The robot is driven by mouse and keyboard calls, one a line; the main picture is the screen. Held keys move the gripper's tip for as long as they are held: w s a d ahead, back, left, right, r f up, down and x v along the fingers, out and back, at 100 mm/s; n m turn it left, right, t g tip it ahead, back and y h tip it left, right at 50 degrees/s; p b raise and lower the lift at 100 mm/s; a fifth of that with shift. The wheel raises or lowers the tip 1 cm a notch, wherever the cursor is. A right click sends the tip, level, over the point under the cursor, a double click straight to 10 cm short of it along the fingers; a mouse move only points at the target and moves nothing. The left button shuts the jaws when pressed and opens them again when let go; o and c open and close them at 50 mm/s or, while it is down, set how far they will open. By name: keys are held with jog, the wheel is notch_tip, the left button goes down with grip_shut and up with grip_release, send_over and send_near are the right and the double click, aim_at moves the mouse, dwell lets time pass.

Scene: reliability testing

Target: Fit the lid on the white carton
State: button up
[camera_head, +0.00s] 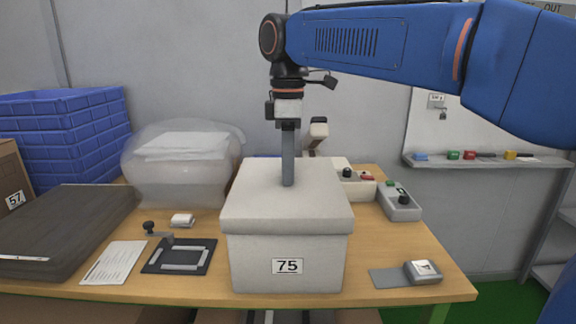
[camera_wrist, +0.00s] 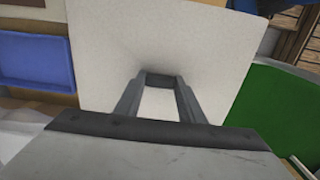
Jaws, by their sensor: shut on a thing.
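The white carton (camera_head: 287,268), labelled 75, stands upright near the front middle of the wooden table. The white lid (camera_head: 255,205) sits over its top, its rim overhanging the carton's front wall. From this view I cannot tell whether the lid is fully seated all round. My gripper (camera_head: 288,182) points straight down at the middle of the lid, its fingers touching the top. In the wrist view, my gripper's fingers (camera_wrist: 161,80) meet the pale lid (camera_wrist: 110,50).
A bagged white bundle (camera_head: 180,165) and blue crates (camera_head: 70,135) stand at the left, with a dark flat case (camera_head: 65,225). A black fixture plate (camera_head: 180,256) lies left of the carton. Control boxes (camera_head: 400,205) are at the right. Bare tabletop (camera_head: 385,245) shows right of the carton.

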jog(key=shift+f, duration=1.4)
dwell(1.3)
jog(key=o, duration=1.6)
jog(key=shift+o, duration=0.2)
jog(key=shift+r, duration=3.5)
grip_shut()
